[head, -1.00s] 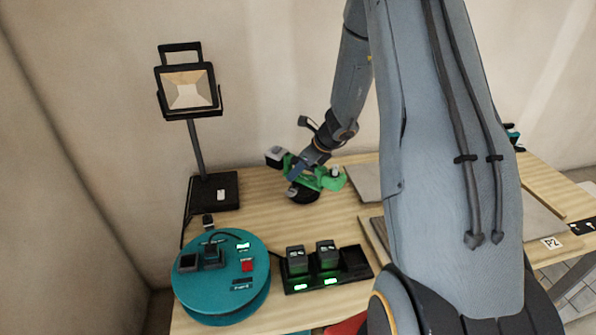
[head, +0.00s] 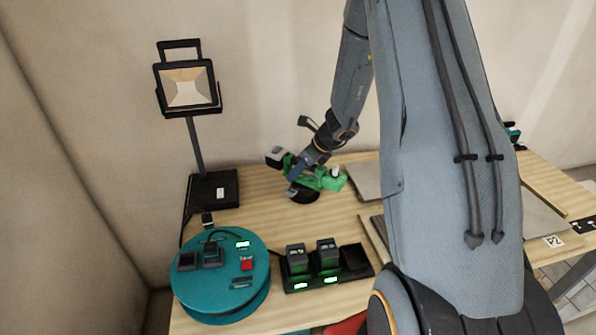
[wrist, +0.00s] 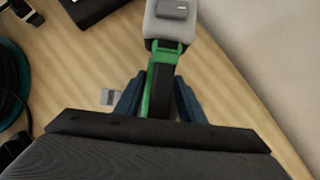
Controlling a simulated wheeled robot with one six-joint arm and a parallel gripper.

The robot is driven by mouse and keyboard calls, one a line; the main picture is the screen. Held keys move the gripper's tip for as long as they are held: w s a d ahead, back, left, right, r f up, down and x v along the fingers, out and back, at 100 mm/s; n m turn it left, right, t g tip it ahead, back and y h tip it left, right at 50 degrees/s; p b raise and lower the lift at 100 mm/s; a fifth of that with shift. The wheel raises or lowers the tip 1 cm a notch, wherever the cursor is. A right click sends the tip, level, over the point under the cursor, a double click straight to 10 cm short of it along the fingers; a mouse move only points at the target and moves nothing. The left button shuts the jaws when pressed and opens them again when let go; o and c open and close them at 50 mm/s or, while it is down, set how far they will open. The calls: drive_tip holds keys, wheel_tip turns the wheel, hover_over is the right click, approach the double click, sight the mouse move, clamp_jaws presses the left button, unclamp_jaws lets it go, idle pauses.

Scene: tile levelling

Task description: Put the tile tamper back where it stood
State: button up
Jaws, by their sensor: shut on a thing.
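The tile tamper (head: 328,181) is a green tool with a grey-white battery end and a round black base. In the head view it is at the back of the wooden table, its base at or very near the table top; I cannot tell whether it touches. My gripper (head: 296,174) is shut on its handle. In the wrist view the blue fingers (wrist: 158,98) stand on either side of the tamper's green and black handle (wrist: 161,80), with the grey battery (wrist: 171,18) beyond. The tamper's base is hidden in the wrist view.
A work lamp (head: 214,190) stands at the back left. A teal round device (head: 215,290) and a black charger (head: 355,259) with two batteries sit in front. A grey slab (head: 364,180) lies right of the tamper. Bare wood (head: 262,190) shows between lamp and tamper.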

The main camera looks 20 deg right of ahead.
drive_tip(key=shift+r, duration=0.1)
drive_tip(key=o, duration=1.3)
drive_tip(key=shift+c, duration=0.2)
drive_tip(key=shift+o, duration=0.5)
